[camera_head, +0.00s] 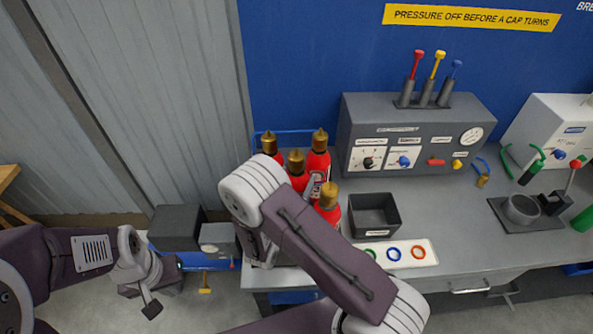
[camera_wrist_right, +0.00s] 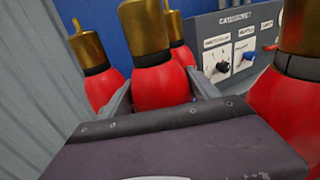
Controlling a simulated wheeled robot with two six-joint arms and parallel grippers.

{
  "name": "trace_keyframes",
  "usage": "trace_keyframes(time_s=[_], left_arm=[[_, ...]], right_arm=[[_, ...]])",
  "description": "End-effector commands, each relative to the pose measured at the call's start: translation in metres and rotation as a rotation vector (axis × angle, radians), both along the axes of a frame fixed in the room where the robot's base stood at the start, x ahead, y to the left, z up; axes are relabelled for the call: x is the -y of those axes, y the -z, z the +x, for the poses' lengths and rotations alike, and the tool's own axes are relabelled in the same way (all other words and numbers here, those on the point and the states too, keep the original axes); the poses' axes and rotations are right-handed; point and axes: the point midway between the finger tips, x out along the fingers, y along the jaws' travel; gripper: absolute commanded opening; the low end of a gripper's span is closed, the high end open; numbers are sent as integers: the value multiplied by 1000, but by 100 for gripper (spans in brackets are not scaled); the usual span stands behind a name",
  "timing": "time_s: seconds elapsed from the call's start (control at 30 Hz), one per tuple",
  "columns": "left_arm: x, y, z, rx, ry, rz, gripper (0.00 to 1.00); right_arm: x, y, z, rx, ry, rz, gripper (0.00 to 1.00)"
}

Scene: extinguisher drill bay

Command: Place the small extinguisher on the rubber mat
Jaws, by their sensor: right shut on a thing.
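Several red extinguishers with brass caps stand close together at the bench's left end. My right gripper (camera_wrist_right: 161,92) is shut on the middle extinguisher (camera_wrist_right: 153,82), its fingers on both sides of the red body below the cap. That extinguisher also shows in the head view (camera_head: 297,161), its lower part hidden behind my right arm. I cannot tell whether it is lifted. Another extinguisher (camera_head: 328,203) stands nearer, to the right of it. My left gripper (camera_head: 146,292) hangs low left, empty; its jaw opening is unclear. I cannot identify the rubber mat for certain.
Two more extinguishers (camera_head: 268,142) (camera_head: 320,150) stand just behind the held one. A dark open bin (camera_head: 375,212) and a white strip with coloured rings (camera_head: 434,254) lie to the right. A grey control panel (camera_head: 365,112) stands behind. The bench middle (camera_head: 455,215) is clear.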

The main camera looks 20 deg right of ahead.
Motion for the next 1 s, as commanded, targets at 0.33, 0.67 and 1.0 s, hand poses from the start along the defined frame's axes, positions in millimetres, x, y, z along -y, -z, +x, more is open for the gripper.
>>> trace_keyframes(time_s=[0.33, 0.67, 1.0], left_arm=[[0, 0, 0, 0, 0, 0, 0], [0, 2, 0, 0, 0, 0, 0], [0, 5, 0, 0, 0, 0, 0]], right_arm=[[0, 4, 0, 7, 0, -2, 0], [0, 8, 0, 0, 0, 0, 92], [-12, 7, -12, 1, -5, 1, 92]])
